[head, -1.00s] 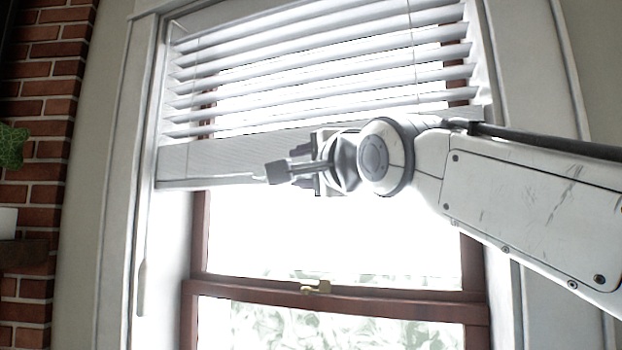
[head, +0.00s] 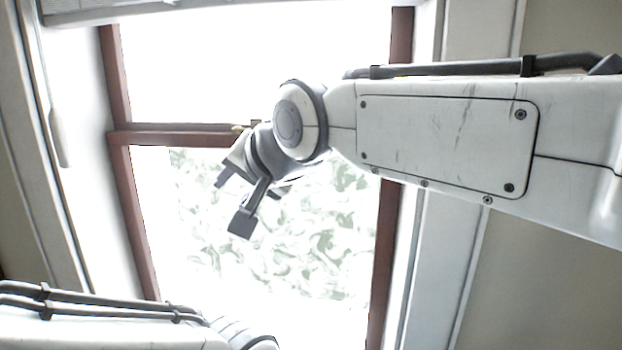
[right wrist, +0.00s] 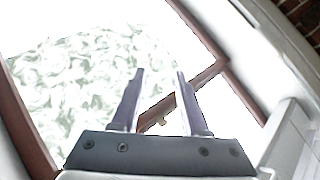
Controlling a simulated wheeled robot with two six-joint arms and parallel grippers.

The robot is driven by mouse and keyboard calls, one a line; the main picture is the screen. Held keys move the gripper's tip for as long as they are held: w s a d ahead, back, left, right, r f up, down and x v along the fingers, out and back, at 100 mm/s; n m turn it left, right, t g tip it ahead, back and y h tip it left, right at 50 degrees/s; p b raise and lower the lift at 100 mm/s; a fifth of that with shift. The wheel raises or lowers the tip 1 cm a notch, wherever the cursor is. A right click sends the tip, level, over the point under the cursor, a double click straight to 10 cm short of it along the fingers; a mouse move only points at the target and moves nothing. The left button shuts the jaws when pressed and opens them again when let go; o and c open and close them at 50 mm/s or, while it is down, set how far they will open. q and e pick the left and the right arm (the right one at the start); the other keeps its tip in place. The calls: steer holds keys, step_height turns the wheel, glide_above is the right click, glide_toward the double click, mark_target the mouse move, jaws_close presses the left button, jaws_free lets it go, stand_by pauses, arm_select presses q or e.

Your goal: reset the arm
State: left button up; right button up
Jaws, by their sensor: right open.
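My right arm comes in from the right in the head view, in front of the window. Its gripper (head: 232,172) points left and down and is empty. In the right wrist view the two fingers of my right gripper (right wrist: 158,98) stand apart with nothing between them. My left arm shows only in part at the lower left of the head view; its gripper is out of the frame.
The window (head: 260,240) has a reddish-brown frame (head: 120,200) with bright glass. The bottom edge of the blind (head: 110,10) shows at the top. A brick wall (right wrist: 305,15) shows at the right wrist view's upper right.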

steer(key=s+d+f+n+g+h, duration=0.2)
steer(key=s+d+f+n+g, duration=0.1)
steer(key=s+d+f, duration=0.2)
steer(key=s+d+f+n+g+h, duration=0.2)
steer(key=s+d+f, duration=0.3)
steer(key=s+f, duration=0.4)
steer(key=s+d+f+n+g+h, duration=0.2)
steer(key=s+d+f+n+g, duration=0.2)
steer(key=s+f, duration=0.4)
step_height(320, 180, down, 7)
steer(key=shift+d+f, duration=0.2)
steer(key=shift+d, duration=0.7)
